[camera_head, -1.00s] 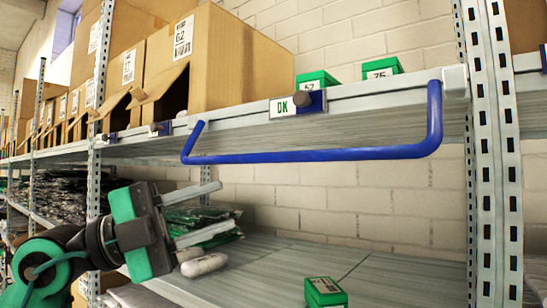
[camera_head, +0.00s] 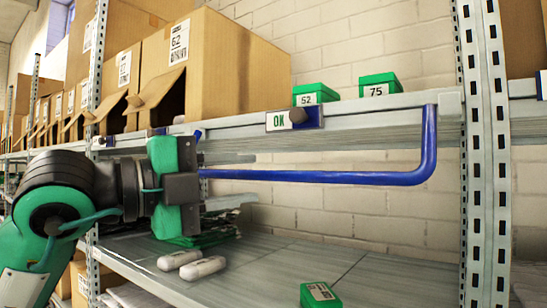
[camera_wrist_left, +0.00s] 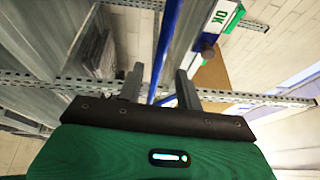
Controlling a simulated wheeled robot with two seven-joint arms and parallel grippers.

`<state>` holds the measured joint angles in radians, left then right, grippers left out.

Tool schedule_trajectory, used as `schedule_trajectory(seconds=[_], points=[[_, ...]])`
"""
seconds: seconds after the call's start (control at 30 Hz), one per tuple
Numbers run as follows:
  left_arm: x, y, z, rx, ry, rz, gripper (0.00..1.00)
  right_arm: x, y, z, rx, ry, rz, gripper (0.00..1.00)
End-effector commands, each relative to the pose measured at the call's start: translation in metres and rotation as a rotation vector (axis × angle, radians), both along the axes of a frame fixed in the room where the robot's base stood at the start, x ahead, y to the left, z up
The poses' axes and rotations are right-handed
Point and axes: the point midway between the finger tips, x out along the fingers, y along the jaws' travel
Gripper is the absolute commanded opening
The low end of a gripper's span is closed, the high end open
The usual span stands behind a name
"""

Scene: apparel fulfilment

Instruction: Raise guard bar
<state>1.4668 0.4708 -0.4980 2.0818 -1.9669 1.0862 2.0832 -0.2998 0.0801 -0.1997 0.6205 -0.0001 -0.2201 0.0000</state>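The guard bar (camera_head: 320,176) is a blue U-shaped rod, hanging low along the front of the upper shelf. Its right end bends up to a pale mount on the shelf edge. My left gripper (camera_head: 222,180) is at the bar's left part in the head view, hiding much of its left bend. In the left wrist view, the fingers (camera_wrist_left: 159,74) stand apart with the bar (camera_wrist_left: 163,55) running between them. I see clear space beside the bar, so the gripper is not closed on it. My right gripper is not in view.
An OK label (camera_head: 278,121) and dark knob (camera_head: 298,116) sit on the shelf edge above the bar. Cardboard boxes (camera_head: 232,62) and two small green boxes (camera_head: 376,85) stand on the upper shelf. The lower shelf (camera_head: 250,275) holds white items (camera_head: 205,267) and another green box (camera_head: 320,296).

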Motion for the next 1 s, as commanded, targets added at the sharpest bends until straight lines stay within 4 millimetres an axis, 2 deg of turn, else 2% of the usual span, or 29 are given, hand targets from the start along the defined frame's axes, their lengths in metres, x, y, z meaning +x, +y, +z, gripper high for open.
schedule_trajectory(seconds=[0.03,0.3,0.47,0.73,0.9,1.0], points=[[0.005,-0.010,0.006,0.001,0.002,-0.002,0.36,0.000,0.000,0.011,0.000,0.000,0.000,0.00],[0.026,-0.042,0.006,0.000,0.000,-0.001,0.36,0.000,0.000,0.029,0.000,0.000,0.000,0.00],[0.030,-0.049,0.004,0.001,-0.001,-0.001,0.36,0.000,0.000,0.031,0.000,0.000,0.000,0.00],[0.030,-0.050,0.003,0.000,-0.001,-0.001,0.36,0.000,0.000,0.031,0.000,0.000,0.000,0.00],[0.030,-0.050,0.003,0.001,-0.001,-0.001,0.02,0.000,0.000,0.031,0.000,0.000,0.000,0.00],[0.030,-0.050,0.003,0.001,-0.001,-0.001,0.00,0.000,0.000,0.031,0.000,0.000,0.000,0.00]])
